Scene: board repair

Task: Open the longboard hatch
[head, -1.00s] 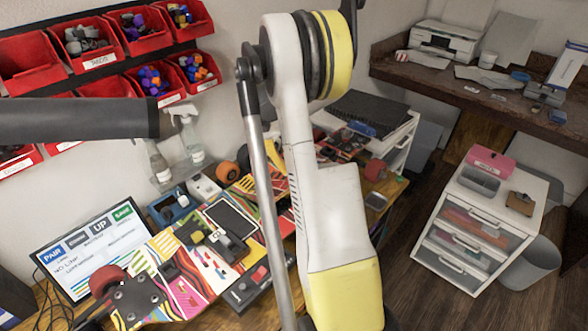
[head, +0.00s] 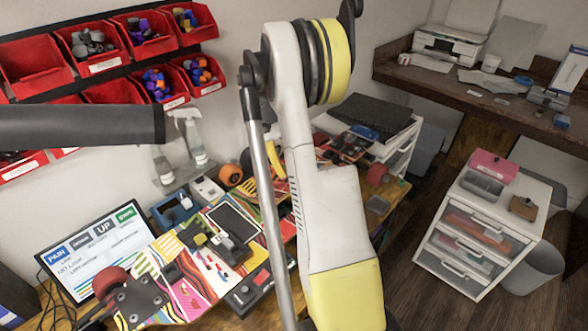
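The longboard (head: 196,290) lies on the workbench in the head view, with a colorful striped and patterned deck. A truck with a dark red wheel (head: 110,281) shows at its near left end. A dark rectangular panel with a pale rim (head: 234,222) sits around the board's middle. It looks like the hatch area, but I cannot tell whether it is open or closed. A black part (head: 230,249) lies just below the panel. My white and yellow arm hides the board's right portion. My gripper is not visible.
A monitor (head: 96,252) stands left of the board. Spray bottles (head: 192,137) and a blue tool (head: 175,208) are behind it. Red bins (head: 90,66) hang on the wall. A white drawer cabinet (head: 478,232) stands at the right, below a brown shelf desk (head: 470,97). Some floor between is clear.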

